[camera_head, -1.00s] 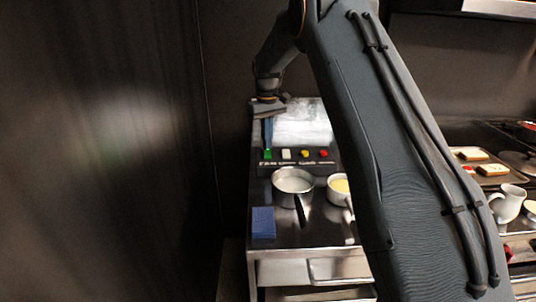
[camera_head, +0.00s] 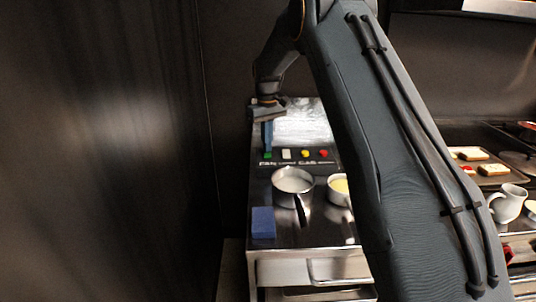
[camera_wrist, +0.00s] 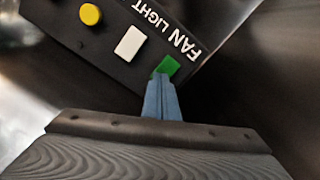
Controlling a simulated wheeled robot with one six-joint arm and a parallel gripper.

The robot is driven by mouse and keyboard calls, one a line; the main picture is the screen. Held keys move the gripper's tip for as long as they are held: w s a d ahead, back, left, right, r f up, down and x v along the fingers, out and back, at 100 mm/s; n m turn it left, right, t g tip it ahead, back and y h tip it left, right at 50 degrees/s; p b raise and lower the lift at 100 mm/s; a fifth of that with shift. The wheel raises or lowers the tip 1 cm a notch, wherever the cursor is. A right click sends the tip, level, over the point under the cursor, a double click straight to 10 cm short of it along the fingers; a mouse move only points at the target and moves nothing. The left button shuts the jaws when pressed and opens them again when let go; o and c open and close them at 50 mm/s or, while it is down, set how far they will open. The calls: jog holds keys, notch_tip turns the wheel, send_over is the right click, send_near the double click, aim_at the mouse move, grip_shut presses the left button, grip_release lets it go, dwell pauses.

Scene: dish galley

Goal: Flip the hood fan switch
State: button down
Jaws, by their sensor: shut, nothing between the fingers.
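The fan switch (camera_wrist: 168,66) is a green rocker on a dark control panel, beside the word FAN in the wrist view. In the head view the green switch (camera_head: 267,155) sits at the panel's left end. My gripper (camera_wrist: 160,78) is shut and empty, its blue-grey fingertips right at the green switch and covering part of it. In the head view my gripper (camera_head: 267,148) points down onto the switch. I cannot tell whether the tips press it or which way the rocker is tipped.
Next to it are a white light switch (camera_wrist: 130,43) and a yellow button (camera_wrist: 90,14); a red button (camera_head: 324,153) is further right. A saucepan (camera_head: 292,181), a second pan (camera_head: 339,187) and a blue block (camera_head: 263,222) stand in front of the panel.

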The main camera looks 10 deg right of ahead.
notch_tip(320, 180, up, 7)
jog(key=p, duration=0.3)
dwell(0.5)
